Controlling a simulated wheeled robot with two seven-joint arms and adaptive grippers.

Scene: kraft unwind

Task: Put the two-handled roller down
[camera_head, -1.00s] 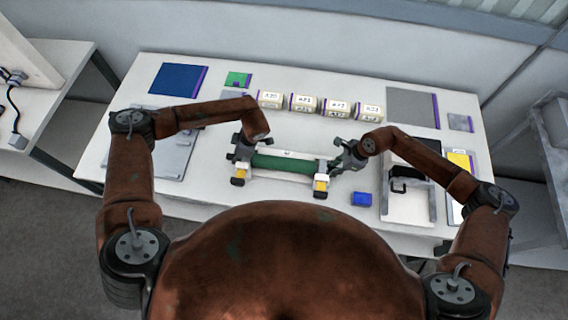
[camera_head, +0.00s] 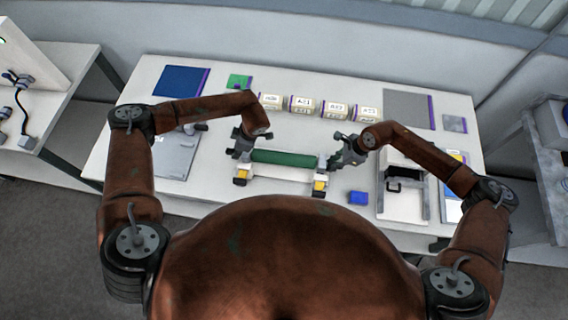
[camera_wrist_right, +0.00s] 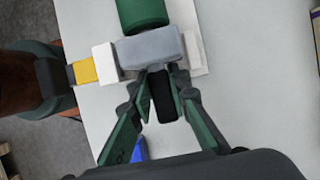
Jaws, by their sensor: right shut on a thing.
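The two-handled roller (camera_head: 285,158) is a green cylinder lying crosswise between my grippers, roughly level, over a light stand (camera_head: 278,174) with yellow-marked posts. In the head view it appears raised off the stand, though the gap is hard to judge. My right gripper (camera_head: 337,158) is shut on its right black handle (camera_wrist_right: 163,95), which shows between the fingers in the wrist view, beside a grey end block (camera_wrist_right: 150,52). My left gripper (camera_head: 240,151) is at the roller's left end and appears shut on that handle; its fingertips are partly hidden.
A blue block (camera_head: 358,198) lies right of the stand, near the table's front. A white tray with a black handle (camera_head: 402,201) stands farther right. A grey plate (camera_head: 176,158) lies left. Some table between boxes and roller is clear.

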